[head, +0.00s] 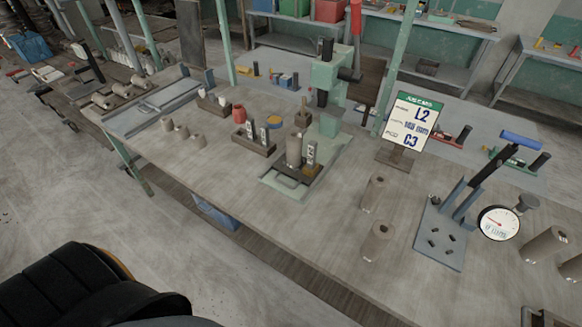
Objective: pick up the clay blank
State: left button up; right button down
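Several grey-brown clay-coloured cylinders stand on the workbench, and I cannot tell which one is the clay blank. Two hollow-topped cylinders stand on the front middle of the bench, one farther back (372,193) and one nearer (378,242). Another cylinder (294,152) stands at the base of the green press (327,85). Larger ones (546,245) are at the right edge, partly cut off by the frame. Neither of my grippers is in view.
A sign reading L2, 145 mm, C3 (412,125) stands behind the front cylinders. A blue-grey lever fixture (440,235) and a round dial gauge (499,223) stand to their right. The bench's front middle (290,225) is clear. A black padded shape (75,290) fills the lower left.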

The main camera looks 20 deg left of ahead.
aim_at(293, 137)
jog(key=j+u, duration=0.1)
jog(key=j, duration=1.25)
